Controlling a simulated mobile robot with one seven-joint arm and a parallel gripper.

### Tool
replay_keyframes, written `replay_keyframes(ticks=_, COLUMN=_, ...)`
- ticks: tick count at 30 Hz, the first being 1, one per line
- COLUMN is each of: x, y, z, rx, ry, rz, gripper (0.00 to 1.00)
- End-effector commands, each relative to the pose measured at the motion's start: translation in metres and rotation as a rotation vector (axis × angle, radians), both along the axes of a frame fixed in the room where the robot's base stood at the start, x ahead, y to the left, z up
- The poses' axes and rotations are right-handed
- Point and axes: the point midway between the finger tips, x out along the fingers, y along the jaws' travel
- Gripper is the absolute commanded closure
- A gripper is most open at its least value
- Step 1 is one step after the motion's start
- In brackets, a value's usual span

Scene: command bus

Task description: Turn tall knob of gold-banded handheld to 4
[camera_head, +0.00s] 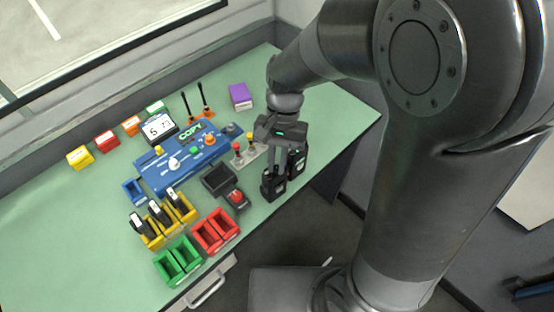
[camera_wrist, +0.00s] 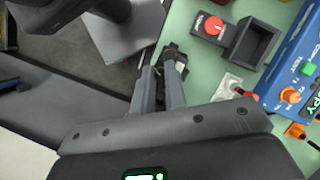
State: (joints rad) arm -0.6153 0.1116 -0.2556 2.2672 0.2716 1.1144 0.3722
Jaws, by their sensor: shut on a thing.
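A black handheld (camera_head: 272,188) stands upright near the right front edge of the green table. A second black handheld (camera_head: 298,161) stands just behind it to the right. My gripper (camera_head: 278,170) points down at the top of the front handheld, its fingers close together and shut on a small part there, seemingly the knob. In the wrist view my gripper (camera_wrist: 168,66) reaches the dark handheld top (camera_wrist: 178,56). The fingers hide the knob and its dial marks. A gold band cannot be made out on either handheld.
A red-button box (camera_head: 237,199) and an empty dark tray (camera_head: 218,180) stand left of the handhelds. A grey plate with red and yellow knobs (camera_head: 246,153) lies behind. A blue console (camera_head: 180,160), red bins (camera_head: 215,232) and green bins (camera_head: 178,261) are further left.

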Motion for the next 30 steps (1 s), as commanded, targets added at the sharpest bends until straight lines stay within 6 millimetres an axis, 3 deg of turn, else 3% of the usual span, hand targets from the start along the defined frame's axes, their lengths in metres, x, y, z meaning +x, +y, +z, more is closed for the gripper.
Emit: replay_keyframes(ticks=30, x=-0.0016, y=-0.0032, z=-0.0002, rx=0.000, ry=0.000, rz=-0.578, gripper=1.00)
